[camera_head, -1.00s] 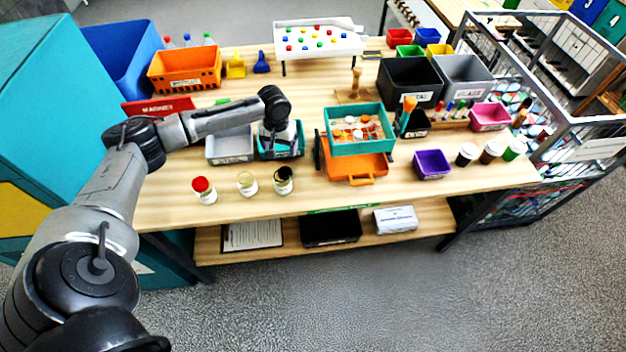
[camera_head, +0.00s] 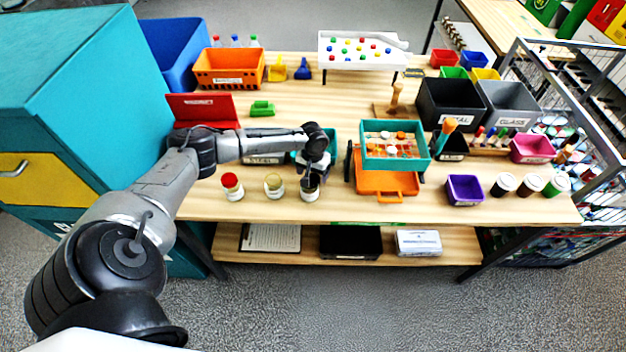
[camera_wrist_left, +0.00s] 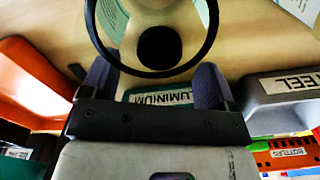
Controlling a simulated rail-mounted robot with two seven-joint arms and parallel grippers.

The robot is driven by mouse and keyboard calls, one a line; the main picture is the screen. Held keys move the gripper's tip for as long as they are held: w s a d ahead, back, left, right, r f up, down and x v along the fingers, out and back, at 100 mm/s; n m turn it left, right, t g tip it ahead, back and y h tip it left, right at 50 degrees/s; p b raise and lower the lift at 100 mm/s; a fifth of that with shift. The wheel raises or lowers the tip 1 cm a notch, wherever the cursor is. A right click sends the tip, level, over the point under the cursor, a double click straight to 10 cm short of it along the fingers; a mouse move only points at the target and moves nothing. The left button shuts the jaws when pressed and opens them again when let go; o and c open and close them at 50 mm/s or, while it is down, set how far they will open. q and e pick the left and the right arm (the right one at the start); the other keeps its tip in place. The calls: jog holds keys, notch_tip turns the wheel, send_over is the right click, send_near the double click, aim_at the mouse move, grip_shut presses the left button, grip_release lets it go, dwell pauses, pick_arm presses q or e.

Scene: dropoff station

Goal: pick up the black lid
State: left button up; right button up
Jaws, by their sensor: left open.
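The black lid (camera_head: 310,184) is on the rightmost of three small jars near the table's front edge. My left gripper (camera_head: 311,175) is directly above that jar, pointing down, and partly covers the lid. In the left wrist view the two fingers of the gripper (camera_wrist_left: 153,72) stand apart, with a black ring (camera_wrist_left: 151,73) and a dark round spot in front of them. The ring seems to be the lid's rim. I cannot tell whether the fingers touch it. My right gripper is in neither view.
A red-lidded jar (camera_head: 232,186) and a pale-lidded jar (camera_head: 274,186) stand to the left. An orange tray (camera_head: 385,184) and a teal sorting tray (camera_head: 424,160) are to the right. A grey STEEL bin (camera_wrist_left: 285,98) lies near the gripper.

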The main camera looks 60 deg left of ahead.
pick_arm(q)
jog(key=shift+f, duration=1.25)
jog(key=c, duration=1)
